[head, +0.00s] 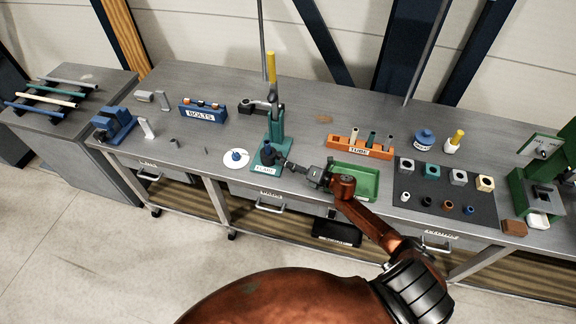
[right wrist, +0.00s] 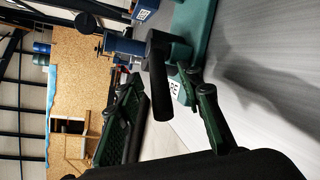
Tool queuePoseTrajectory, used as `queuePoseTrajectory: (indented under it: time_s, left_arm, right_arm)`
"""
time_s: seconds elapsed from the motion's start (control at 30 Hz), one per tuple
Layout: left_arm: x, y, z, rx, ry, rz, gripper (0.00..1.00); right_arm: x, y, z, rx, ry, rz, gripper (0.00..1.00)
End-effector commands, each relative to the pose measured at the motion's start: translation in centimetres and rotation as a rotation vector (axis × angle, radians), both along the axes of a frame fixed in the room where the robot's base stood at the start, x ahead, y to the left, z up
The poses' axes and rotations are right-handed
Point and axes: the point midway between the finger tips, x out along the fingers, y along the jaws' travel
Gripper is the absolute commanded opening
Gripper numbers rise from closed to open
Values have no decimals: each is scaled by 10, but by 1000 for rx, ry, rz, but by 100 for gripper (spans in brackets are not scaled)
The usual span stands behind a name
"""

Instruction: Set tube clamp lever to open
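The tube clamp (head: 278,130) is a teal stand on a labelled teal base near the table's front edge. A yellow-gripped lever (head: 271,68) stands about upright at its top. A dark upright part (head: 267,153) is low on its front. My right gripper (head: 284,164) is beside this low part, well below the yellow grip. In the right wrist view, the gripper (right wrist: 163,78) is open, and a black cylinder (right wrist: 158,80) shows between its fingers. I cannot tell whether they touch it. The yellow grip does not show there. My left gripper is not in view.
A white disc with a blue knob (head: 236,158) lies left of the clamp. A blue bolts block (head: 203,111) is farther left. An orange tube rack (head: 360,149) and a green tray (head: 368,181) are to the right. Bare tabletop (head: 215,80) lies behind the clamp.

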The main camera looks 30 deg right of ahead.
Motion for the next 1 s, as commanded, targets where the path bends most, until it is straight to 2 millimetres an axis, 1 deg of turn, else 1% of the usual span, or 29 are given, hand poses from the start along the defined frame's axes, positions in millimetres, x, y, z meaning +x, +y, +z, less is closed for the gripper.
queuePoseTrajectory:
  time_s: [0.17,0.4,0.6,0.8,1.0]
  left_arm:
    - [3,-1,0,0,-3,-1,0]
    - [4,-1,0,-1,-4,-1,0]
    - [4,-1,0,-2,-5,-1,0]
    - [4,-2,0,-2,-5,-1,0]
    - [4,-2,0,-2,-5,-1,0]
  right_arm:
    - [-20,-11,4,-2,2,0,34]
    - [-64,-33,14,-2,3,-1,34]
    - [-92,-47,21,-2,3,-1,34]
    - [-103,-53,25,0,1,-1,34]
    - [-103,-53,25,0,1,-1,34]
